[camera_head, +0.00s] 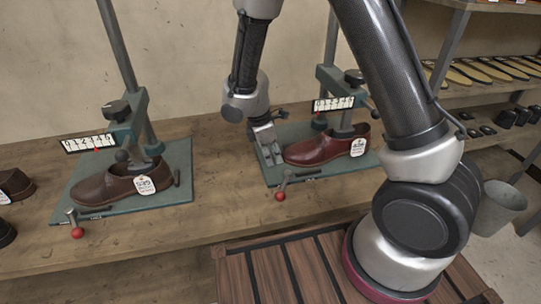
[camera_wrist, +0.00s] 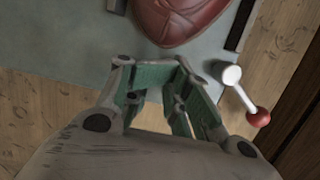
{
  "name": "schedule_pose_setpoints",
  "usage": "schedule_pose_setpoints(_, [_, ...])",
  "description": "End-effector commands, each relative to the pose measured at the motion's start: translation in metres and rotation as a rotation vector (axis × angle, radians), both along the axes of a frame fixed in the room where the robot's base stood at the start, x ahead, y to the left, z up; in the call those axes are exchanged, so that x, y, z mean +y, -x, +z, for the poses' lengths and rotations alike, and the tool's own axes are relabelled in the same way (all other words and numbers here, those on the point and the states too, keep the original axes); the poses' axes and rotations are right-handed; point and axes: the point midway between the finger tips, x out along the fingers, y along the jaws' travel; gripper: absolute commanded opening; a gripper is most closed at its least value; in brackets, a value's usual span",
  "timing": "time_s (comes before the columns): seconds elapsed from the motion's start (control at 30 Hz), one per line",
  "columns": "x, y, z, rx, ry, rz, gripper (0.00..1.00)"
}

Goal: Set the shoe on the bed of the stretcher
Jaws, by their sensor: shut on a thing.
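The dark red shoe (camera_head: 320,149) with a white tag sits on the green bed (camera_head: 292,178) of the right stretcher, toe to the left. The stretcher's upright fitting meets its opening. In the wrist view, the toe (camera_wrist: 178,18) shows just beyond my fingertips (camera_wrist: 153,66), over the grey-green bed (camera_wrist: 60,60).
A lever with a red knob (camera_head: 280,196) stands at the bed's front edge, close right of my fingers in the wrist view (camera_wrist: 258,117). A second stretcher (camera_head: 122,115) at left holds a brown shoe (camera_head: 118,187). Bare bench (camera_head: 225,160) lies between them.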

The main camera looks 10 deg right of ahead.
Motion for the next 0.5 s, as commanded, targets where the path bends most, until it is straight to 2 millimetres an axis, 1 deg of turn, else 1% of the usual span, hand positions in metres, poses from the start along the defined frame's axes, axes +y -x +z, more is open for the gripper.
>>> schedule_pose_setpoints(0.1, [-0.015,0.002,-0.001,0.007,0.005,-0.006,0.0])
schedule_pose_setpoints(0.2, [-0.023,0.002,-0.002,0.007,0.005,-0.005,0.0])
schedule_pose_setpoints(0.5, [-0.021,0.003,-0.002,0.007,0.005,-0.003,0.0])
